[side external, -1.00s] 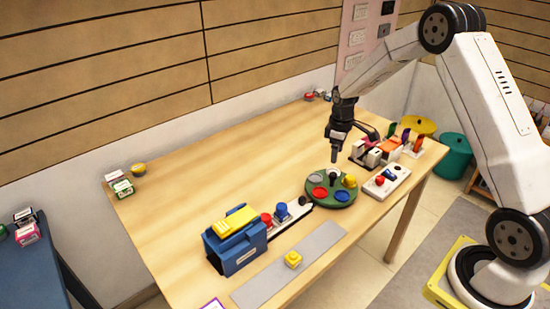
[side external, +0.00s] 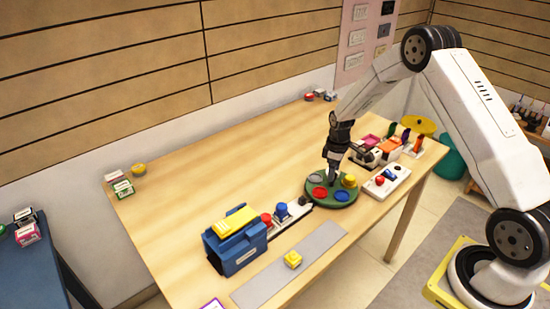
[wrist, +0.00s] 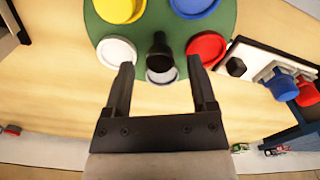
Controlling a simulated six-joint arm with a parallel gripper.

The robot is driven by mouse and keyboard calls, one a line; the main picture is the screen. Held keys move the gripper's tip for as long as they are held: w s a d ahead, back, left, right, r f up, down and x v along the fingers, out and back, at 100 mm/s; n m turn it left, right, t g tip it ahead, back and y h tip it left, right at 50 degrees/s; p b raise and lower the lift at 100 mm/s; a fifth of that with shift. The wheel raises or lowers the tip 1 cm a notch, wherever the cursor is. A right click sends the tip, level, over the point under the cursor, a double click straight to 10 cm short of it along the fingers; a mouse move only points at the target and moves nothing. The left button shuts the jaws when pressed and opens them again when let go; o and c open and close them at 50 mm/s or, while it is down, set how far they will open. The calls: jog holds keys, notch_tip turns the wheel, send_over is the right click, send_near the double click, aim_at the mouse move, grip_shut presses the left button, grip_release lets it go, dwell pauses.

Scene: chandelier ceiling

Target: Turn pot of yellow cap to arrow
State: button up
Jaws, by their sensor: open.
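A round green turntable (side external: 341,202) on the table carries several coloured pots. The yellow-capped pot (side external: 349,180) is on its right side in the side view; in the wrist view the yellow cap (wrist: 193,6) is cut by the top edge. Red (wrist: 207,46), blue (wrist: 120,9) and white (wrist: 116,51) caps also show. Contact cannot be told. I cannot make out an arrow.
A white panel with a red and a blue button (side external: 387,180) stands right of the turntable. A white strip with red and blue knobs (side external: 292,212) and a blue box (side external: 236,247) are at left. A grey strip holds a yellow piece (side external: 293,260).

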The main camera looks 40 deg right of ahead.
jog(key=shift+f, duration=0.4)
grip_shut()
dwell(1.3)
